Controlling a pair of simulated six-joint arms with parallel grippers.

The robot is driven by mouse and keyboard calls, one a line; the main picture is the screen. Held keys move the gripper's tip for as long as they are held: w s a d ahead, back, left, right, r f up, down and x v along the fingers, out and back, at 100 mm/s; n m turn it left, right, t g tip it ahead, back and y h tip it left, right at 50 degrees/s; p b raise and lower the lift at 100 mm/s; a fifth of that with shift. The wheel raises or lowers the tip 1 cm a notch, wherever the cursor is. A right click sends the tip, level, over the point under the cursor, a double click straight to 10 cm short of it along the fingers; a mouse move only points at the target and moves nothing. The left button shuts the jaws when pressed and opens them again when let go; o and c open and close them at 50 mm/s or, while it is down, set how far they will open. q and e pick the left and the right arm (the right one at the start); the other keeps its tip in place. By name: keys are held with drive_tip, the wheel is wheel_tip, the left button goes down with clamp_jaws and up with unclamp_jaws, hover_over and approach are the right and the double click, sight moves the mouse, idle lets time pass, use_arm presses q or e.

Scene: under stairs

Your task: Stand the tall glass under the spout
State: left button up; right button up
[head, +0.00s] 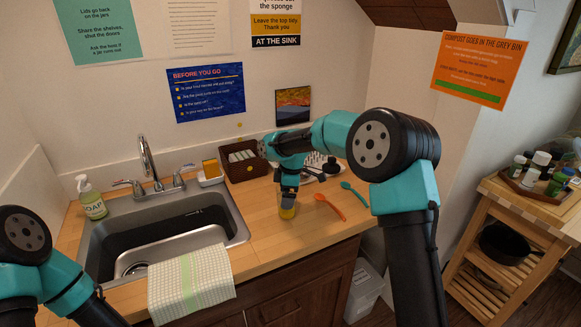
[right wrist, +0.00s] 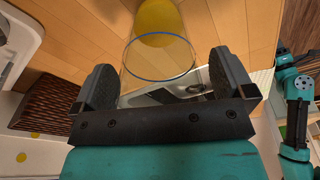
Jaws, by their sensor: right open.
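The tall glass is clear with a blue rim and yellow in its lower part. In the right wrist view the glass (right wrist: 158,62) has its near rim between my fingertips, with a gap on both sides. In the head view its yellow lower part (head: 287,213) shows on the counter just below my right gripper (head: 289,190), which hides the rest. My right gripper also shows in the right wrist view (right wrist: 165,75), open and not closed on the glass. The spout (head: 146,153) arches over the sink, left of the glass. My left gripper is out of view.
The sink (head: 236,222) lies to the left with a checked towel (head: 190,285) over its front edge. A soap bottle (head: 91,198) and sponge holder (head: 209,175) stand behind it. A brown basket (head: 239,169), orange spoon (head: 331,207) and teal spoon (head: 354,195) are near the glass.

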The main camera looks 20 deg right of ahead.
wheel_tip(320, 180, up, 16)
drive_tip(key=d, duration=0.2)
drive_tip(key=shift+s+r, duration=0.2)
drive_tip(key=shift+s, duration=0.15)
drive_tip(key=shift+d, duration=0.1)
idle(0.4)
drive_tip(key=s+d+f+m+t+y, duration=0.3)
drive_tip(key=s+d+m+t, duration=0.1)
drive_tip(key=s+m+t, duration=0.3)
drive_tip(key=shift+s+d+m, duration=0.25)
drive_tip(key=shift+s+m, duration=0.75)
drive_tip(key=shift+s, duration=0.25)
drive_tip(key=shift+f, duration=0.1)
drive_tip(key=x, duration=1.2)
drive_tip(key=shift+w, duration=0.15)
